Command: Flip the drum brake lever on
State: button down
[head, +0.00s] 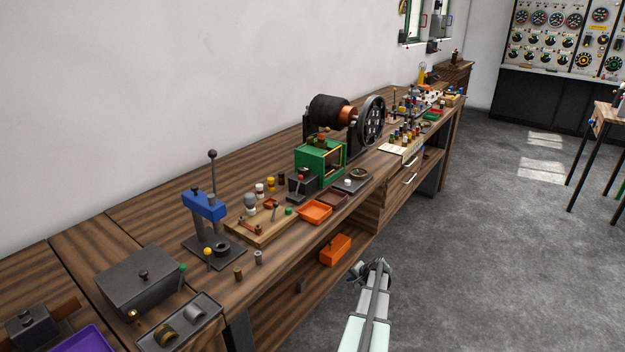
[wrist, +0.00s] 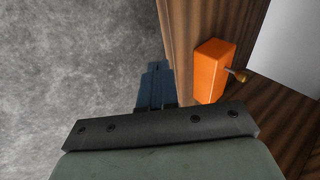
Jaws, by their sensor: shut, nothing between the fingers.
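My gripper (head: 372,268) is in front of the bench, over the grey floor. Its blue fingers (wrist: 155,76) are shut and empty in the wrist view. No part is clearly marked as the drum brake lever. An orange box (head: 335,250) sits low at the bench's lower shelf. In the wrist view the orange box (wrist: 210,72) is just right of my fingers, apart from them, and a short brass-tipped lever (wrist: 239,75) sticks out of its right side. A dark drum (head: 328,110) with a copper end and a spoked wheel (head: 372,122) stands on the bench top.
The wooden bench (head: 165,208) runs along the wall, crowded with a green housing (head: 318,160), a blue-headed press (head: 205,205), orange tray (head: 315,211) and small parts. Its front edge and lower shelf are beside my gripper. The floor (head: 480,250) to the right is clear.

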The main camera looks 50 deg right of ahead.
aim_at(298, 186)
jog(key=s+d+r+m+t, duration=0.15)
jog(key=d+r, duration=0.25)
jog(key=r, duration=0.8)
jog(key=s+d+r+t+h, duration=0.1)
jog(key=s+d+r, duration=0.25)
jog(key=r, duration=0.75)
jog(key=s+d+r+m+t, duration=0.15)
jog(key=d+r, duration=0.35)
jog(key=r, duration=0.7)
jog(key=w+a+r+n+t+y, duration=0.2)
jog(key=w+a+r+n+y, duration=0.1)
jog(key=w, duration=0.3)
jog(key=w+a+r+n+t+y, duration=0.3)
jog(key=w+a+r+n, duration=0.1)
jog(key=w, duration=0.3)
jog(key=shift+w+a+r+n+t+y, duration=0.2)
jog(key=shift+a+n+t+y, duration=0.1)
jog(key=shift+a+n, duration=0.5)
jog(key=shift+w, duration=0.1)
jog(key=x, duration=1)
jog(key=shift+d, duration=0.1)
jog(key=shift+w+a+f, duration=0.1)
jog(key=shift+w+a, duration=0.15)
jog(key=shift+a, duration=0.3)
jog(key=shift+w+a+f, duration=0.15)
jog(key=shift+w+a, duration=0.1)
jog(key=shift+a, duration=0.25)
jog(key=shift+w+a+f, duration=0.15)
jog(key=shift+w+a, duration=0.3)
jog(key=shift+a, duration=0.1)
